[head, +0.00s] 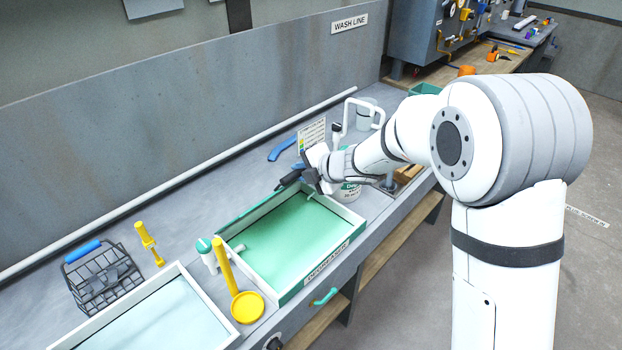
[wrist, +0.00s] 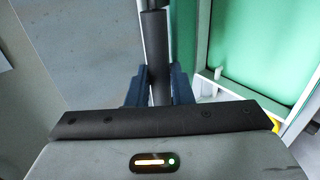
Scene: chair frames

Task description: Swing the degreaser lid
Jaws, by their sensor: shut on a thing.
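The degreaser tray (head: 325,257) is a white-walled tray with a green surface, set on the bench in the middle of the head view. Its front label is partly readable. Its white wall and green surface also show at the right in the wrist view (wrist: 201,88). I cannot tell a separate lid from the green surface. My gripper (head: 297,181) is over the tray's far edge. In the wrist view its blue fingers (wrist: 158,88) are shut on a dark round grip (wrist: 155,45), which continues upward out of the picture. What the grip joins to is hidden.
A wire basket (head: 103,285) and a pale-blue tray (head: 150,320) are farther left. A white pipe runs along the back wall.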

